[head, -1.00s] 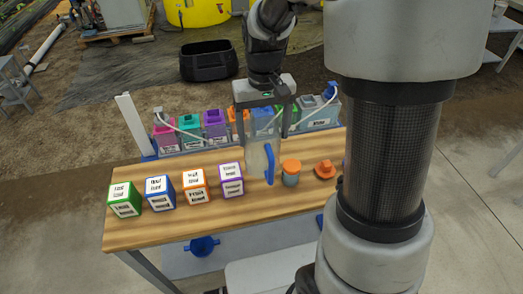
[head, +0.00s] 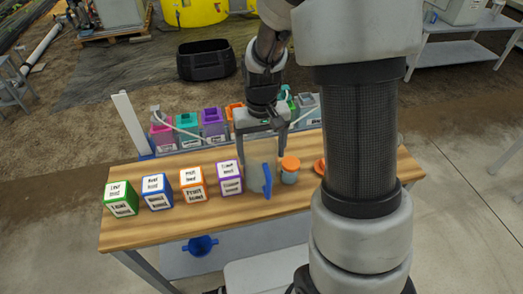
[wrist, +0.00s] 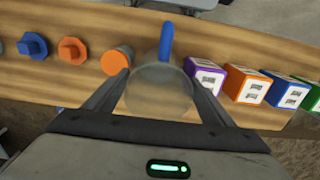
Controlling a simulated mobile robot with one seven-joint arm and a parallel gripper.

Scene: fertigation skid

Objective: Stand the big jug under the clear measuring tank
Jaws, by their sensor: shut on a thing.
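The big jug (head: 254,174) is pale and see-through, with a blue handle that faces the front of the table. My gripper (head: 262,150) is shut around it from above, one finger on each side. The wrist view also shows the jug (wrist: 160,92) between the fingers of my gripper (wrist: 157,88), its handle pointing up in the picture. The jug looks upright. I cannot tell whether its base touches the wooden table (head: 150,232). I cannot make out the clear measuring tank in either view.
Several labelled boxes stand left of the jug, the purple one (head: 229,178) nearest. An orange-lidded container (head: 290,172) stands close on its right. Coloured tanks (head: 212,125) with pale hoses line the back. In the wrist view, orange (wrist: 72,50) and blue (wrist: 33,46) pieces lie beyond the container.

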